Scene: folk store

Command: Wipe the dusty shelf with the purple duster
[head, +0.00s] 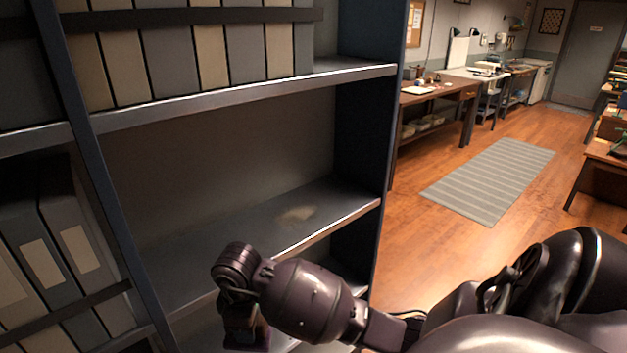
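The dusty shelf (235,239) is a grey metal board in a dark blue shelving unit. A pale tan dust patch (297,214) lies on its right half. My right arm comes in from the lower right. Its gripper (243,330) points down in front of the shelf's front edge, below board level. A small purple bit (262,344) shows at the gripper's lower end and may be the purple duster; most of it is hidden or out of frame. The fingers are too dark to read. My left gripper is not in view.
Grey and tan binders (180,58) fill the shelf above, and more binders (60,245) stand in the left bay behind a rail. An upright post (110,190) divides the bays. Open wooden floor with a striped rug (490,178) lies to the right.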

